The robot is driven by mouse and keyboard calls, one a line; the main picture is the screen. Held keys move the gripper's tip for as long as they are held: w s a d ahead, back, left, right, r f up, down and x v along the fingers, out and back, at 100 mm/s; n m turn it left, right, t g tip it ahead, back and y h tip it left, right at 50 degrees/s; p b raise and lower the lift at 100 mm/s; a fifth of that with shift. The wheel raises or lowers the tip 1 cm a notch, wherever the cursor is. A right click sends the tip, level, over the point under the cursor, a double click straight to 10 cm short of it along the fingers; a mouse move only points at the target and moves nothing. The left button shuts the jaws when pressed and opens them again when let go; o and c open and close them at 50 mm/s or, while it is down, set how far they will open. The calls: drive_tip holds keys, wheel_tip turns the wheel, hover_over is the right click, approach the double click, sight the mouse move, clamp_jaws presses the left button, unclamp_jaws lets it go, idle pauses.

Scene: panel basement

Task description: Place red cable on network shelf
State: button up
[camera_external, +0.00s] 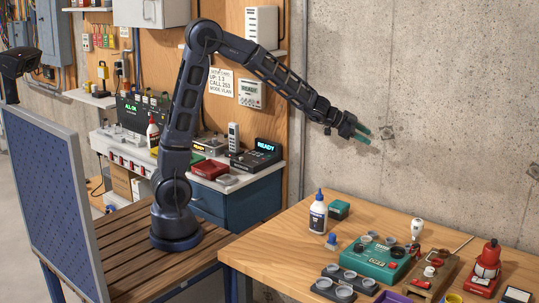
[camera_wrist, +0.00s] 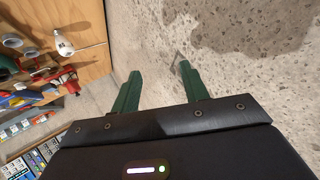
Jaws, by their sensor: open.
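My gripper (camera_external: 363,134) is stretched out to the right, high in front of the bare concrete wall. Its two green fingers are apart with nothing between them, as the wrist view also shows (camera_wrist: 160,72). I cannot make out a red cable for certain. Small coloured hanging items (camera_external: 104,38), some reddish, are on the wooden wall panel at the upper left, far from my gripper. I cannot tell which is the network shelf.
A wooden table (camera_external: 285,245) at the right holds a white glue bottle (camera_external: 318,212), a teal device (camera_external: 378,258), a red tool (camera_external: 487,262) and several small parts. A blue cabinet (camera_external: 240,205) with electronics stands behind my arm. Air around my gripper is clear.

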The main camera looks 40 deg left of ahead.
drive_tip(key=s+d+f+m+g+h, duration=0.2)
drive_tip(key=s+d+f+g, duration=0.15)
drive_tip(key=d, duration=0.35)
drive_tip(key=s+d+f+m+g+h, duration=0.1)
drive_tip(key=s+d+f+m+g, duration=0.1)
drive_tip(key=d+f, duration=0.45)
drive_tip(key=m+g, duration=0.5)
drive_tip(key=g, duration=0.3)
approach(416, 244)
drive_tip(key=x, duration=0.4)
drive_tip(key=shift+d+f, duration=0.15)
drive_tip(key=shift+f, duration=0.25)
drive_tip(key=shift+x, duration=2.75)
drive_tip(key=shift+r+n+t, duration=0.15)
drive_tip(key=shift+n+t, duration=0.1)
drive_tip(key=shift+n, duration=0.05)
drive_tip(key=c, duration=0.8)
drive_tip(key=shift+o, duration=0.2)
